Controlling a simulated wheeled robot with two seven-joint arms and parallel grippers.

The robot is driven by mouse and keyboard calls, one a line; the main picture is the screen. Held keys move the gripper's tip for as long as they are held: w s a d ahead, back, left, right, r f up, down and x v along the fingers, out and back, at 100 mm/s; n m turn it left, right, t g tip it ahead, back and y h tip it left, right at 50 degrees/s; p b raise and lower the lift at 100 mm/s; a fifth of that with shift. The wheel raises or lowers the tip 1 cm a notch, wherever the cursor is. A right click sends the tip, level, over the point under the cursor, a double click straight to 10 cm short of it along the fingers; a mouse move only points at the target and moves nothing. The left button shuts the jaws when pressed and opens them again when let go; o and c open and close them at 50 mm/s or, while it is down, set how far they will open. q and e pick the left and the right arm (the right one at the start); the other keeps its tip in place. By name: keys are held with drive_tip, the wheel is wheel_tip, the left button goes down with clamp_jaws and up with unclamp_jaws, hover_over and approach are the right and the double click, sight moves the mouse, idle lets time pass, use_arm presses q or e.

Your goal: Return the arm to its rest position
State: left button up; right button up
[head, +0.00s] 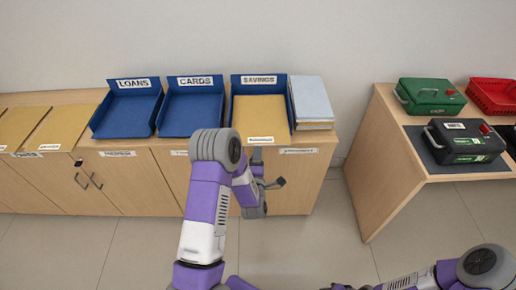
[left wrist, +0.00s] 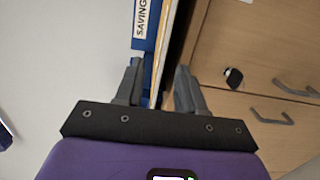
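My left arm comes up from the bottom in the head view, bent at the grey elbow. Its left gripper (head: 268,171) is in front of the cabinet, below the SAVINGS tray. The two grey fingers are spread apart and nothing is seen held between them. In the left wrist view the left gripper (left wrist: 159,88) also shows open. Beyond the fingertips there is the blue SAVINGS tray (left wrist: 143,45). My right arm (head: 420,280) lies low at the bottom right in the head view; its gripper fingers are not visible.
Blue LOANS (head: 128,115), CARDS (head: 190,115) and SAVINGS (head: 282,83) trays stand on the wooden cabinet (head: 135,185). A yellow folder (head: 258,115) lies in SAVINGS. A stack (head: 311,100) is right of it. A side table (head: 385,165) holds green (head: 430,95) and black (head: 465,140) boxes.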

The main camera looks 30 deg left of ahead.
use_arm(q)
drive_tip(key=shift+v, duration=1.5)
drive_tip(key=s+d+f+m+g+h+p, duration=0.4)
drive_tip(key=s+d+f+m+g+h, duration=0.6)
drive_tip(key=s+d+f+m, duration=0.2)
drive_tip(key=d+f+m, duration=0.2)
drive_tip(key=d, duration=0.2)
drive_tip(key=shift+s+f+m, duration=0.25)
drive_tip(key=shift+s+m, duration=0.15)
drive_tip(key=s+d+m+g, duration=0.1)
drive_tip(key=s+m+g, duration=0.1)
drive_tip(key=s, duration=0.1)
drive_tip(key=s+d+m+g+h, duration=0.1)
drive_tip(key=s+d, duration=0.1)
drive_tip(key=s, duration=0.1)
drive_tip(key=s+d+m+g+h+p, duration=0.1)
drive_tip(key=s+d+m+g, duration=0.1)
drive_tip(key=s, duration=0.2)
drive_tip(key=shift+f+m+g, duration=0.1)
drive_tip(key=shift+m+g, duration=0.2)
drive_tip(key=shift+c, duration=1.1)
drive_tip(key=shift+s+d, duration=0.15)
drive_tip(key=shift+s, duration=0.1)
drive_tip(key=shift+c, duration=2.4)
clamp_jaws()
